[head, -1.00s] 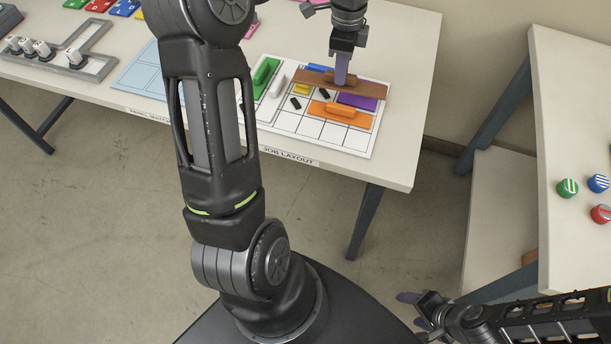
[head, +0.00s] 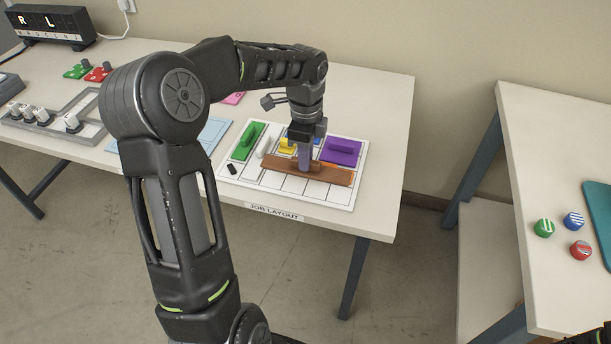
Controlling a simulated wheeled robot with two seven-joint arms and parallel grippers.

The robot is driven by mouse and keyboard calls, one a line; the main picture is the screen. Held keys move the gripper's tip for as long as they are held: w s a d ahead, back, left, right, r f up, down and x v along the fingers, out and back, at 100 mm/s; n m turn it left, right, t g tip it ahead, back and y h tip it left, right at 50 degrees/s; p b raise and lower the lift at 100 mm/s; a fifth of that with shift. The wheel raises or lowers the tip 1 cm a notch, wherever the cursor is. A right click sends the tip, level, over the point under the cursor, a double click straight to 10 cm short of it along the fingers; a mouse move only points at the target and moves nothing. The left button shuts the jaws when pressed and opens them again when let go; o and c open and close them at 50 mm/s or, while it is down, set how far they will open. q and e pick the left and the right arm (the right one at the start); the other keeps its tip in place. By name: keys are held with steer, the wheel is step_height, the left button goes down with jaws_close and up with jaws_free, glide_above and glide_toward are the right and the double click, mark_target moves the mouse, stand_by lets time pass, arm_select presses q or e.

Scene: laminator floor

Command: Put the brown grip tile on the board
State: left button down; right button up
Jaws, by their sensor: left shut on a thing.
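The brown grip tile (head: 335,175) is a long flat wooden strip in the head view. My left gripper (head: 305,166) is shut on it from above, near its middle. The tile lies over the front part of the white gridded board (head: 318,194), in front of the purple tile (head: 341,151). I cannot tell whether it touches the board or hovers just above. The orange tile seen earlier does not show now. The tile's handle is mostly hidden by the fingers.
Green (head: 248,141), white (head: 264,147) and yellow (head: 287,146) pieces are on the board, with a small black piece (head: 232,169) near its left edge. A light blue panel (head: 215,131) lies left of it. Striped round pieces (head: 573,221) stand on the right table.

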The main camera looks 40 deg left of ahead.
arm_select(q)
steer(key=shift+f, duration=1.1)
steer(key=shift+f, duration=1.9)
steer(key=shift+f, duration=0.15)
steer(key=c, duration=1.4)
jaws_free()
steer(key=shift+o, duration=0.2)
step_height(320, 180, up, 12)
steer(key=shift+r, duration=0.2)
